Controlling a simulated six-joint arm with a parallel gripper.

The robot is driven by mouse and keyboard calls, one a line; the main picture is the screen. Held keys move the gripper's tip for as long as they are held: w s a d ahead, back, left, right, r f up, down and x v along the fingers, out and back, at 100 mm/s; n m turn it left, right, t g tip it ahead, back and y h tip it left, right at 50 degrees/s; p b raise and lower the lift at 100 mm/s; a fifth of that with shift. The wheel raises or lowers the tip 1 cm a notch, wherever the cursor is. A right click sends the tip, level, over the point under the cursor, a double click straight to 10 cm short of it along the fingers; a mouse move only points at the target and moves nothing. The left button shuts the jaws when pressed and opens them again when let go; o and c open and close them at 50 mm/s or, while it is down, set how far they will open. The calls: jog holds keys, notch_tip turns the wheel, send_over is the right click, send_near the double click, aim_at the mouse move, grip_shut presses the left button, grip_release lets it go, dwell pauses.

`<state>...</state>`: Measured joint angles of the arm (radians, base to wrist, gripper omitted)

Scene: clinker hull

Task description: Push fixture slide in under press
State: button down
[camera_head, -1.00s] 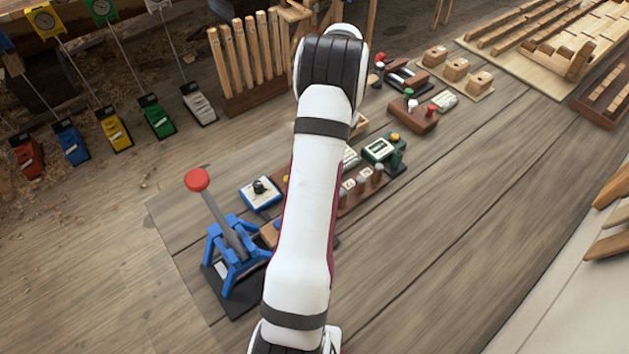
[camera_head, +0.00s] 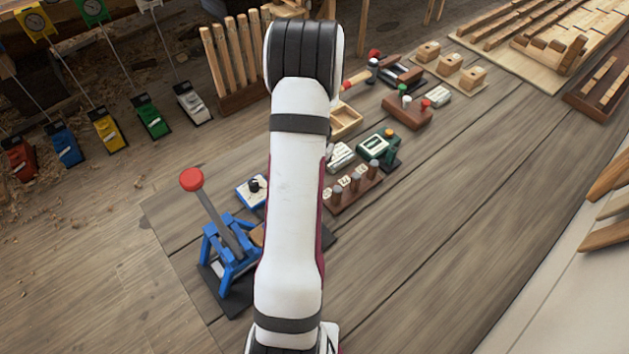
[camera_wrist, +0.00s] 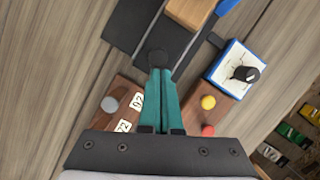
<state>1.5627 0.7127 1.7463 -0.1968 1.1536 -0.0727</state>
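The blue press (camera_head: 228,250) stands on a dark base at the left, its grey lever with a red knob (camera_head: 191,180) leaning up. In the wrist view a dark slide (camera_wrist: 174,42) carries a wooden block (camera_wrist: 190,11) at its far end, close to a blue part of the press (camera_wrist: 229,5). A round black knob (camera_wrist: 157,62) is at the slide's near end. My gripper (camera_wrist: 159,74) has its two teal fingers together, tips at the knob; I cannot tell whether they touch it. In the head view my arm hides the gripper and most of the slide.
A blue-edged box with a black dial (camera_wrist: 238,68) is right of the slide. A wooden block with yellow and red buttons (camera_wrist: 205,108) and a number-tagged peg rack (camera_head: 354,188) flank the fingers. A green device (camera_head: 377,147) stands farther back.

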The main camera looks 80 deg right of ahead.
jog(key=w+a, duration=0.6)
jog(key=shift+a, duration=0.15)
jog(key=d, duration=0.2)
jog(key=s+d, duration=0.1)
jog(key=d, duration=0.1)
jog(key=shift+s+r, duration=0.1)
jog(key=shift+r, duration=0.15)
jog(key=w+v, duration=0.1)
jog(key=v, duration=0.9)
jog(key=w+a+r+n+h, duration=0.2)
jog(key=w+a+r+n, duration=0.15)
jog(key=w+a, duration=0.4)
jog(key=w+a+r+n+h, duration=0.3)
jog(key=w+a+r, duration=0.1)
jog(key=w, duration=0.7)
jog(key=s+a+n+y, duration=0.25)
jog(key=a+n, duration=0.25)
jog(key=a, duration=1.2)
jog(key=s+a+f+n+g, duration=0.1)
jog(key=s+a+n, duration=0.3)
jog(key=s+a, duration=0.6)
jog(key=shift+s+a+y, duration=0.25)
jog(key=shift+a+y, duration=0.2)
